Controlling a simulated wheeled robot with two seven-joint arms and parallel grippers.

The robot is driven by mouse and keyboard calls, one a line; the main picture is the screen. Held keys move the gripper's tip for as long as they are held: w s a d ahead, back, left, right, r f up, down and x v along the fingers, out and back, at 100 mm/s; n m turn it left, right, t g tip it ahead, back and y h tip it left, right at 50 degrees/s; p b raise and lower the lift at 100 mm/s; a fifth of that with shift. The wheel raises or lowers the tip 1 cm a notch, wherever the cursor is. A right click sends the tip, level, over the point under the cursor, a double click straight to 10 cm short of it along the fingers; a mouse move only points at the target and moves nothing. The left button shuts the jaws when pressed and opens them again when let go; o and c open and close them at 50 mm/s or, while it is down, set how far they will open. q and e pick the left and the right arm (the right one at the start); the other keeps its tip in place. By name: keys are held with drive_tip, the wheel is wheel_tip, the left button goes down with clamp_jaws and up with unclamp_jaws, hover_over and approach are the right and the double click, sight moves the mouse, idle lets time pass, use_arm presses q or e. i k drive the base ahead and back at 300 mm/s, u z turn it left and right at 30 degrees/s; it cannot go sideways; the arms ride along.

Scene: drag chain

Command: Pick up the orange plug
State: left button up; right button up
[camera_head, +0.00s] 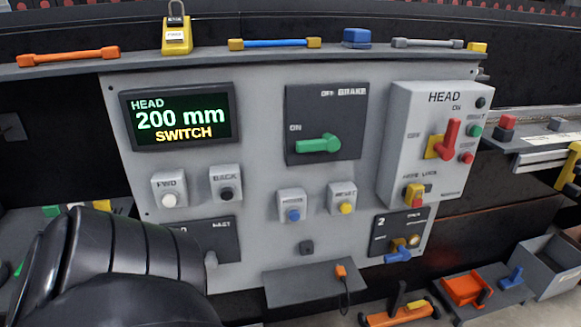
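The orange plug (341,271) is small and sits near the right end of a grey shelf (300,284) below the control panel. A thin black cable hangs from it past the shelf's front edge. A black segmented link of my arm fills the lower left of the view, to the left of the shelf. Neither of my grippers is in view.
The grey control panel (260,100) has a lit screen (180,116), a green brake handle (318,144) and several buttons. A blue handle (398,256) is right of the plug. An orange tool (400,314), an orange block (466,289) and a grey bin (548,268) are lower right.

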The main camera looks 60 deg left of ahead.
sight(340, 274)
drive_tip(key=u, duration=1.45)
